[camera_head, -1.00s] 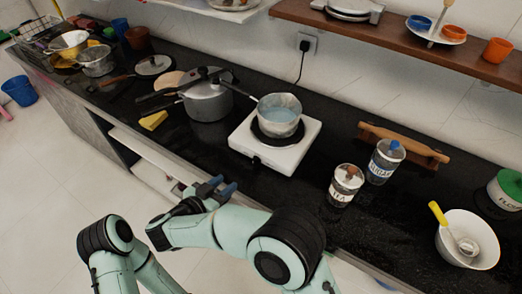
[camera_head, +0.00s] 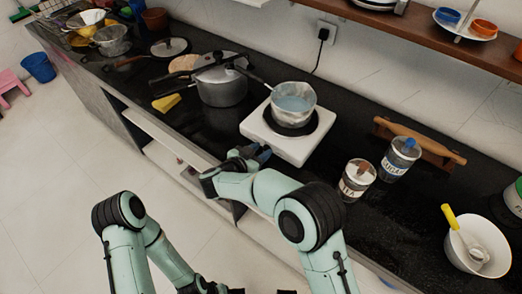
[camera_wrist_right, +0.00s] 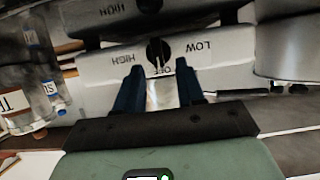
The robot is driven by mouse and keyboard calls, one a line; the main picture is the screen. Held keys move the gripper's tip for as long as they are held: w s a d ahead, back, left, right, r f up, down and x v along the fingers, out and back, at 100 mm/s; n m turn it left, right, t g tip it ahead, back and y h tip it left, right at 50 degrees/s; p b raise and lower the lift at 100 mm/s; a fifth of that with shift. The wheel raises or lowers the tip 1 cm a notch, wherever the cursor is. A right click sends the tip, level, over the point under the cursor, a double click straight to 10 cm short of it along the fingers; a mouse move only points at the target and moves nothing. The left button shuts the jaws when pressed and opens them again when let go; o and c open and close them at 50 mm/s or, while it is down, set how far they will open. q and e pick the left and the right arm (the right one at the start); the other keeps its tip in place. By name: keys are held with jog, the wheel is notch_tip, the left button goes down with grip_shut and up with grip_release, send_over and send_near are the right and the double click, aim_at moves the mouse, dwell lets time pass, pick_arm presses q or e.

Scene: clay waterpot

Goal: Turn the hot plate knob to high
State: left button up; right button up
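The white hot plate (camera_head: 290,149) stands on the black counter with a metal pot of bluish liquid (camera_head: 293,103) on its burner. In the right wrist view its dark knob (camera_wrist_right: 158,50) sits on the front panel, between the upside-down words HIGH and LOW, with OFF by its lower edge. A light mark on the knob appears to face OFF. My right gripper (camera_head: 258,153) is at the hot plate's front edge. In the wrist view its blue fingers (camera_wrist_right: 160,85) are apart and empty, just short of the knob. In the head view I cannot make out the knob.
A pressure cooker (camera_head: 221,88) stands left of the hot plate. A tea jar (camera_head: 356,181) and a sugar jar (camera_head: 398,160) stand to its right, near a rolling pin (camera_head: 420,138). A white bowl (camera_head: 462,254) is farther right. My left arm (camera_head: 120,235) is low, away from the counter.

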jog(key=shift+w+d+f, duration=0.15)
jog(key=shift+w+d, duration=0.1)
jog(key=shift+w, duration=0.1)
grip_shut()
